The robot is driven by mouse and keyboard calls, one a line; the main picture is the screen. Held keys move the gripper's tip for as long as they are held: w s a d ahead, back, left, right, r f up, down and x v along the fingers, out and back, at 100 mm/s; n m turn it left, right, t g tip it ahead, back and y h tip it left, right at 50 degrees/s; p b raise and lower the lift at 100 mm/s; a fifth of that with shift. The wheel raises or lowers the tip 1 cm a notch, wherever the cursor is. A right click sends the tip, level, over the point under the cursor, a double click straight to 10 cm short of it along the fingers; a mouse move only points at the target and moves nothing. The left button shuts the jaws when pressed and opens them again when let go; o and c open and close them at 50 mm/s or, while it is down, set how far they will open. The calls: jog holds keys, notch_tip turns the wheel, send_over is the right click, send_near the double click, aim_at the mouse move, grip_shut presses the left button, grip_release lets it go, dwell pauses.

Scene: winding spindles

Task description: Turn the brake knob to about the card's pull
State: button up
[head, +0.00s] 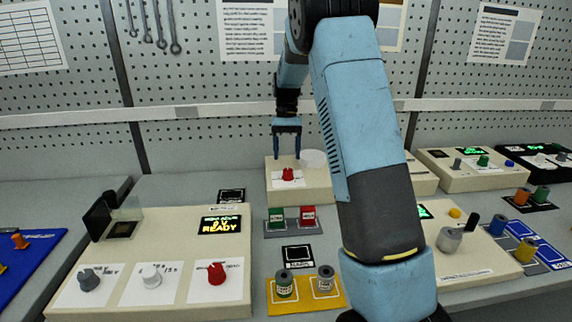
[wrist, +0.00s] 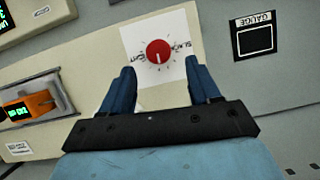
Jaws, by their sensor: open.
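The red knob (head: 288,174) sits on a white plate on a beige box at the back middle. In the wrist view the red knob (wrist: 159,52) has a pale pointer line towards the lower edge, and the plate around it carries partly readable lettering. My gripper (head: 287,157) is open above the knob, fingers pointing down. In the wrist view my gripper (wrist: 163,75) has one finger on each side of the knob, with gaps to both; I cannot tell the height between. Nothing is held. No pull value is readable on any card.
A beige box (head: 120,300) at front left carries grey, white and red knobs and a lit display (head: 220,225). Two spools stand on a yellow tray (head: 306,306). A black square marked GAUGE (wrist: 254,38) lies beside the knob's box. My arm hides part of the right side.

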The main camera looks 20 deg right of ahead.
jog(key=v, duration=0.8)
jog(key=shift+w+r, duration=0.15)
jog(key=s+a+r+n+t, duration=0.1)
jog(key=s+r+t, duration=0.1)
jog(key=s+r, duration=0.5)
jog(key=s+r+t, duration=0.3)
jog(key=s, duration=0.8)
jog(key=s+a+f+n+t, duration=0.1)
jog(key=s+f+t, duration=0.1)
jog(key=s, duration=0.8)
jog(key=s+a+f+n+t+h, duration=0.1)
jog(key=s+f+t, duration=0.1)
jog(key=s, duration=0.9)
jog(key=shift+t, duration=0.5)
